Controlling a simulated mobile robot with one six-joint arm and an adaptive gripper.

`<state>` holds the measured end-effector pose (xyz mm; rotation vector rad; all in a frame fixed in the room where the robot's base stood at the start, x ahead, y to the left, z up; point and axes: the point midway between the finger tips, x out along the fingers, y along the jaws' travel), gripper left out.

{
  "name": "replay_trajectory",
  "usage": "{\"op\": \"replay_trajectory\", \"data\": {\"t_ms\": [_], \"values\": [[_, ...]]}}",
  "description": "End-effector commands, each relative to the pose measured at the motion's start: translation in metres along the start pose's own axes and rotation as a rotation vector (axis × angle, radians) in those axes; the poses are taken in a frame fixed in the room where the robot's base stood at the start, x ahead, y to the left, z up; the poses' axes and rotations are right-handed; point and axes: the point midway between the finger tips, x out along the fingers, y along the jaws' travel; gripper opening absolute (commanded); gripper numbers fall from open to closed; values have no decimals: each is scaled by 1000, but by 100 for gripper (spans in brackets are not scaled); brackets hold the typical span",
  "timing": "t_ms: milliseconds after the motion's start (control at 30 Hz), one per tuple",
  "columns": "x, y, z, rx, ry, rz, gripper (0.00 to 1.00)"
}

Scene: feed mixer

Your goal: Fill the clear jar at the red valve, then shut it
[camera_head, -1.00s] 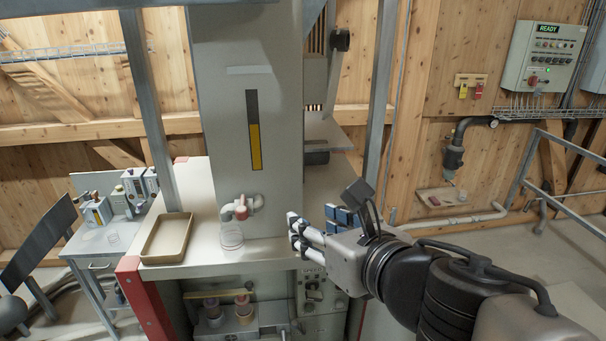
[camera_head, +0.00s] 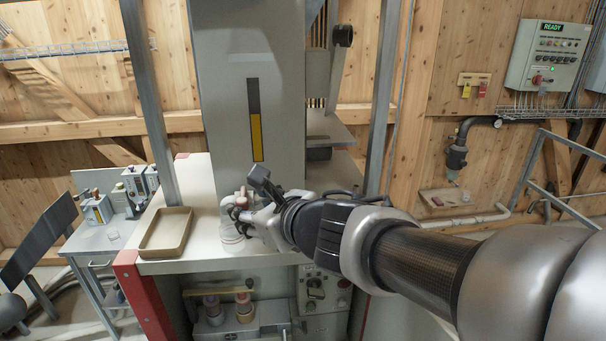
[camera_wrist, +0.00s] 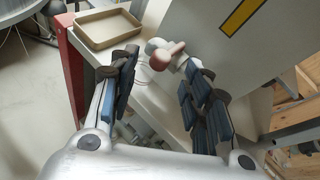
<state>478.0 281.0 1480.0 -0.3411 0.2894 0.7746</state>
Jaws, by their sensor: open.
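The valve with the red handle (camera_head: 240,201) sticks out low on the front of the grey hopper column; it also shows in the wrist view (camera_wrist: 163,57). The clear jar (camera_head: 231,236) stands on the pale counter below the valve, partly hidden by my gripper. In the wrist view only a faint rim of the jar (camera_wrist: 144,77) shows; its contents cannot be made out. My gripper (camera_head: 243,217) is at the jar and valve, coming from the right. In the wrist view its fingers (camera_wrist: 160,76) are apart, the valve showing beyond and between them.
A tan tray (camera_head: 167,235) lies on the counter left of the jar. The hopper column (camera_head: 227,110) with a yellow level strip (camera_head: 256,137) rises behind. A side table (camera_head: 98,242) with small devices stands left. A control panel (camera_head: 546,55) reading READY hangs far right.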

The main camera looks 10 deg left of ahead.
Motion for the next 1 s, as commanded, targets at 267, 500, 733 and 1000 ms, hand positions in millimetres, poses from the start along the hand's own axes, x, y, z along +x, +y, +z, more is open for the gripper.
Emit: {"op": "replay_trajectory", "data": {"t_ms": [267, 500, 733, 1000], "values": [[35, 0, 0, 1, 1, 0, 44], [41, 0, 0, 1, 0, -1, 44], [40, 0, 0, 1, 0, -1, 39], [40, 0, 0, 1, 0, -1, 21]]}}
